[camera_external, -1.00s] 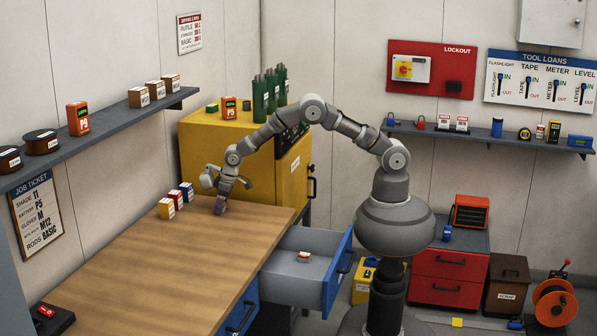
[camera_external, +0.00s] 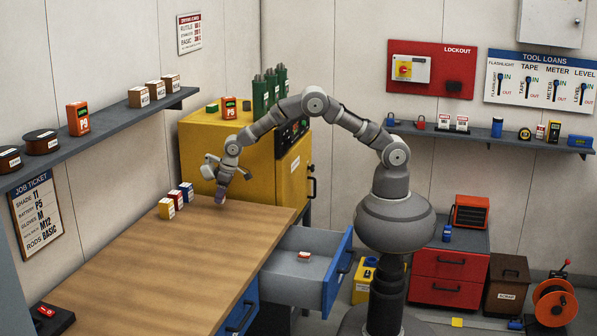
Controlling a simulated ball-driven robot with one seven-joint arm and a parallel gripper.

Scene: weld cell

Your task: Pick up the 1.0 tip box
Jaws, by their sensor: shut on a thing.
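My gripper (camera_external: 221,190) points down above the far right part of the wooden workbench. It is shut on a small greyish-purple tip box (camera_external: 220,198), mostly covered by the fingers. Its label is too small to read. The box looks slightly raised off the bench top. Three more small boxes stand in a row on the bench to the left of my gripper: a yellow and white box (camera_external: 166,209), a red and white box (camera_external: 176,200) and a blue and white box (camera_external: 187,192). Their labels cannot be read either.
The workbench (camera_external: 130,265) is mostly clear toward the front. A yellow cabinet (camera_external: 215,135) stands close behind my gripper. An open drawer (camera_external: 290,280) with a small red and white item juts out at the right. A wall shelf (camera_external: 105,123) runs along the left.

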